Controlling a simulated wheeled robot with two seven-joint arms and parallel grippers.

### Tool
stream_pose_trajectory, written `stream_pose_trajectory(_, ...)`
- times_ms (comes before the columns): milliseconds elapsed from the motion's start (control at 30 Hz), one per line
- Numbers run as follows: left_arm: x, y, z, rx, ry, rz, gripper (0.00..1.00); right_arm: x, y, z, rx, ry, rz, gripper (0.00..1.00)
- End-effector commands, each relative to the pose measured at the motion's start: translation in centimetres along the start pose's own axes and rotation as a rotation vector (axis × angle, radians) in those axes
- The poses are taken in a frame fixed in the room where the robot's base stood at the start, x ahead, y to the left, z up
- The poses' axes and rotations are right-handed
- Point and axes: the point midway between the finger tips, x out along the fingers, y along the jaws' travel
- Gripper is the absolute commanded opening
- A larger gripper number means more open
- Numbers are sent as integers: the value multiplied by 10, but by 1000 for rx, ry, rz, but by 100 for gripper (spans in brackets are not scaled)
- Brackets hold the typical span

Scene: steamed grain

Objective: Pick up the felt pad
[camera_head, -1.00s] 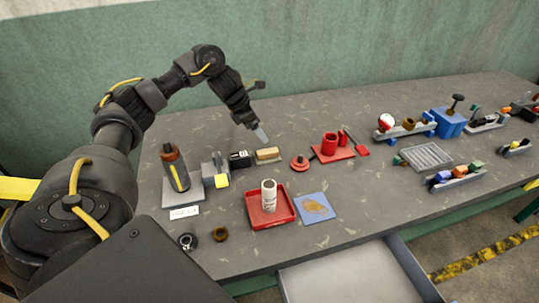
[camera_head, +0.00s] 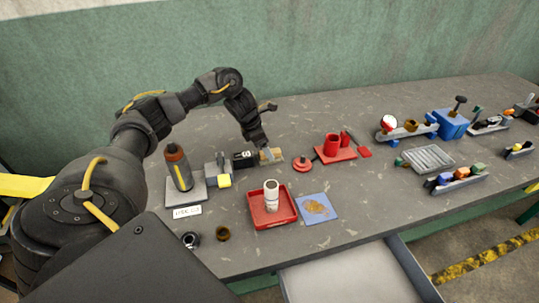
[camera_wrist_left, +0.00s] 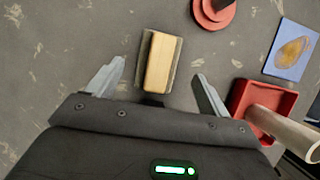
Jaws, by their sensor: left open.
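The felt pad (camera_head: 276,154) appears to be the small tan block with a dark grey layer under it, lying on the table. In the left wrist view the pad (camera_wrist_left: 164,64) lies lengthwise ahead of the palm. My left gripper (camera_head: 267,156) points down at the pad and partly hides it in the head view. In the left wrist view its fingers (camera_wrist_left: 158,82) are open, one on each side of the pad's near end with gaps. I cannot tell the height of the fingertips above the table. My right gripper is in no view.
A black block (camera_head: 244,160) stands close left of the pad. A red knobbed disc (camera_head: 302,163) lies to its right. A red tray (camera_head: 255,209) with a white cylinder (camera_head: 271,192) and a blue square (camera_head: 318,207) are nearer. The table behind the pad is clear.

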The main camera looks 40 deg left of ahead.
Motion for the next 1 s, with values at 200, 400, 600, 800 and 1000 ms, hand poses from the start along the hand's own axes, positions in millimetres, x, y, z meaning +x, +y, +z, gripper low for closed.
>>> stream_pose_trajectory(200,31,1,3,-3,3,-2,80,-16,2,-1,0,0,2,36)
stream_pose_trajectory(400,41,2,3,-1,0,0,80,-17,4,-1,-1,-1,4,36)
stream_pose_trajectory(600,41,2,3,0,0,0,73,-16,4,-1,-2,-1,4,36)
stream_pose_trajectory(800,41,2,3,-1,0,0,47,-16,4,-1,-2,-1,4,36)
stream_pose_trajectory(1000,40,2,3,-1,0,1,30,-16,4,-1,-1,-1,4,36)
